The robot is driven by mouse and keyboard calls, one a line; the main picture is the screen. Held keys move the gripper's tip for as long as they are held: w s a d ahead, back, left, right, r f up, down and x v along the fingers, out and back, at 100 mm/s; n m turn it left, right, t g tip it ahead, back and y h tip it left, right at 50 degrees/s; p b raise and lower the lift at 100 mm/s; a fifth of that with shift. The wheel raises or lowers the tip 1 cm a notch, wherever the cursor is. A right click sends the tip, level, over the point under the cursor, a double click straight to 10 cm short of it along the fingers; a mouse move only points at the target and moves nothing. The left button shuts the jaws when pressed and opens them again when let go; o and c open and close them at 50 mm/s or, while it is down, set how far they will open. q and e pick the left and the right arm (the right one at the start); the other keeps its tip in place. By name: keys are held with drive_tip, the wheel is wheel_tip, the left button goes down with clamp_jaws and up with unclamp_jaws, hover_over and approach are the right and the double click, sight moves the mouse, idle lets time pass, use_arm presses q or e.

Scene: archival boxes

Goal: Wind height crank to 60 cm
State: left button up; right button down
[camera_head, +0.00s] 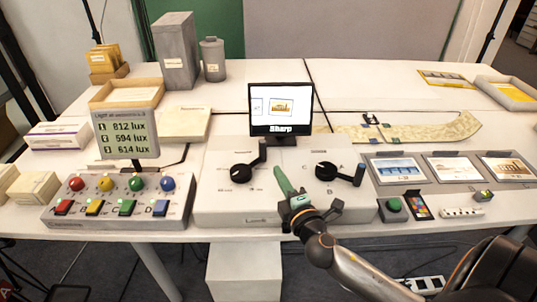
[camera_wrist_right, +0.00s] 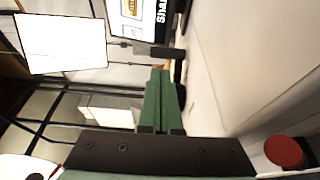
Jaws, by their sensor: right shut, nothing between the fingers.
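The grey control box (camera_head: 215,205) on the table carries two black cranks. The left crank (camera_head: 243,171) has its arm and upright knob pointing up and right; the small print around it is too fine to read. The right crank (camera_head: 326,171) has its handle pointing right, with letters such as A, B and C around it. My right gripper (camera_head: 280,172), with green fingers, is over the box between the two cranks, apart from both. In the right wrist view its fingers (camera_wrist_right: 160,70) are together and empty, with a dark crank part (camera_wrist_right: 180,66) near the tips. My left gripper is not in view.
A monitor (camera_head: 281,125) reading "Sharp" stands behind the box. A lux display (camera_head: 126,136) and a panel of coloured knobs and buttons (camera_head: 118,222) are at left. Framed pictures (camera_head: 398,182), a green button (camera_head: 393,204) and a colour card (camera_head: 419,207) lie at right.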

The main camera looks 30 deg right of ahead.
sight(265, 149)
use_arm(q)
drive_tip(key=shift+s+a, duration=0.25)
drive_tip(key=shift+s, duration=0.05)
use_arm(e)
drive_tip(key=x, duration=0.8)
drive_tip(key=shift+w, duration=0.1)
drive_tip(key=shift+w+d, duration=0.1)
drive_tip(key=shift+w, duration=0.45)
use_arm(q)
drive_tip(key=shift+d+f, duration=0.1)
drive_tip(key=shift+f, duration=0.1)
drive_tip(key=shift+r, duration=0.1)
use_arm(e)
drive_tip(key=shift+d+r, duration=0.1)
